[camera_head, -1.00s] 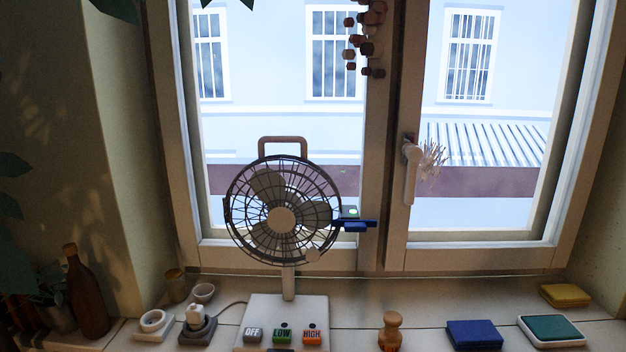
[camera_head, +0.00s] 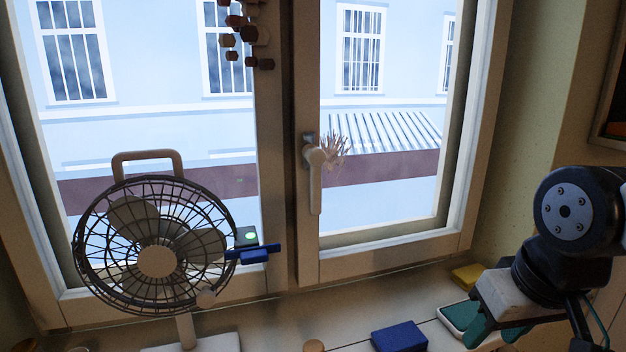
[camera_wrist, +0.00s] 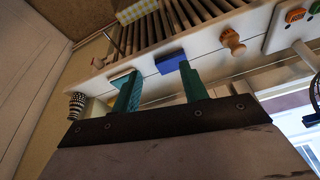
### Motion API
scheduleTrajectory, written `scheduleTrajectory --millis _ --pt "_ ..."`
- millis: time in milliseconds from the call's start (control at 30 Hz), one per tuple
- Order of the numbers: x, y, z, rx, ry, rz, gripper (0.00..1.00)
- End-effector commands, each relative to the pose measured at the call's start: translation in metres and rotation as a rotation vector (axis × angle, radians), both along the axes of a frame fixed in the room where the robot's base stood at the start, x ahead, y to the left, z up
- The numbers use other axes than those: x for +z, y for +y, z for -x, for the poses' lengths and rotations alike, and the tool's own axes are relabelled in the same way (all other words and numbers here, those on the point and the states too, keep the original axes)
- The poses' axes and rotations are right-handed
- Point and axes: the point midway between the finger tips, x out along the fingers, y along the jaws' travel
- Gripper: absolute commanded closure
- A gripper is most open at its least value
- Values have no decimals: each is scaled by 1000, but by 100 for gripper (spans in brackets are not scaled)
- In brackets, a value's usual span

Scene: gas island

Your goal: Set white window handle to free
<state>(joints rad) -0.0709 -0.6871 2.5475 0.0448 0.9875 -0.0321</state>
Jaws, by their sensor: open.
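The white window handle (camera_head: 315,178) is on the frame of the right window sash in the head view, its lever pointing straight down. A pale spiky tuft (camera_head: 335,151) shows just right of its top. My gripper (camera_head: 493,338) is at the lower right of the head view, well right of and below the handle, over the sill. Its two green fingers are spread apart in the wrist view (camera_wrist: 158,82), with nothing between them held. The handle is not visible in the wrist view.
A caged fan (camera_head: 155,250) stands left of the handle, with a blue piece (camera_head: 254,254) at its right. A blue block (camera_head: 400,337), a green-topped block (camera_head: 458,317) and a yellow block (camera_head: 467,275) lie on the sill. Space before the handle looks clear.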

Motion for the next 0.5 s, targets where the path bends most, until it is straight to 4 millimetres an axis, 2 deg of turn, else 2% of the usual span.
scheduleTrajectory --millis 100,200,300,400,500 --pt "3 36 -60 86 -194 -53 56" --pt "12 70 -112 137 -389 -102 56" --pt "26 105 -155 169 -584 -143 56" --pt "42 138 -188 185 -772 -177 56" --pt "57 166 -210 187 -942 -200 56"
